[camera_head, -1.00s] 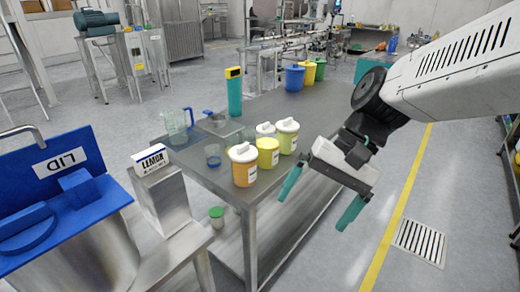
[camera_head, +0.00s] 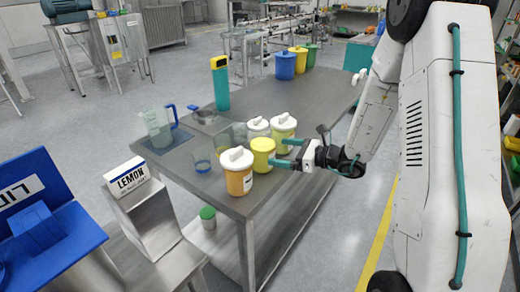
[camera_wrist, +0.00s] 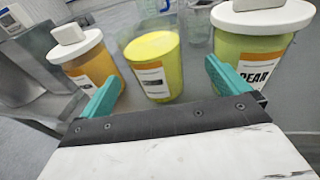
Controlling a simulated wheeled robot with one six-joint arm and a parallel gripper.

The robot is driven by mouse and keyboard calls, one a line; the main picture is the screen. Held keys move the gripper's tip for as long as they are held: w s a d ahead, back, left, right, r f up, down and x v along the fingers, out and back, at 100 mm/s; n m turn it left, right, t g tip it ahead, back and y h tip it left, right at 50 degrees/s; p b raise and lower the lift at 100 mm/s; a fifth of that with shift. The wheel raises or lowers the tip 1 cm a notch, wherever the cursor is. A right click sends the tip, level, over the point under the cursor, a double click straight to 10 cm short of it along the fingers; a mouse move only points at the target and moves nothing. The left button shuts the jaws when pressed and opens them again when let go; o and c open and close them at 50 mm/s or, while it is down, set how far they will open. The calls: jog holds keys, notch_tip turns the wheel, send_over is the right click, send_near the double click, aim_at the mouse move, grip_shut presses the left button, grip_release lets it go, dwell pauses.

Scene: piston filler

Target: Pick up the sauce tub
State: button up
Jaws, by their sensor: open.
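Several tubs stand at the near end of the steel table. A yellow tub without a white lid (camera_head: 262,155) is between an orange tub with a white lid (camera_head: 238,174) and a yellow-green tub with a white lid (camera_head: 283,131). No label reads as sauce. My gripper (camera_head: 279,152) is open and empty at the right of the yellow tub, its teal fingers pointing at it. In the wrist view the yellow tub (camera_wrist: 153,68) stands ahead between the fingertips, the orange tub (camera_wrist: 91,68) at left and the tub marked PEAR (camera_wrist: 250,58) at right.
Another white-lidded container (camera_head: 257,128) stands behind the yellow tub. A LEMON box (camera_head: 127,178) stands off the table's left. The table's far middle (camera_head: 300,98) is clear.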

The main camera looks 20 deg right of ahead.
aim_at(263, 150)
jog(key=x, duration=0.7)
jog(key=shift+s+a, duration=0.2)
jog(key=shift+a, duration=0.1)
jog(key=shift+r, duration=0.1)
jog(key=c, duration=1.5)
jog(key=shift+o, duration=0.2)
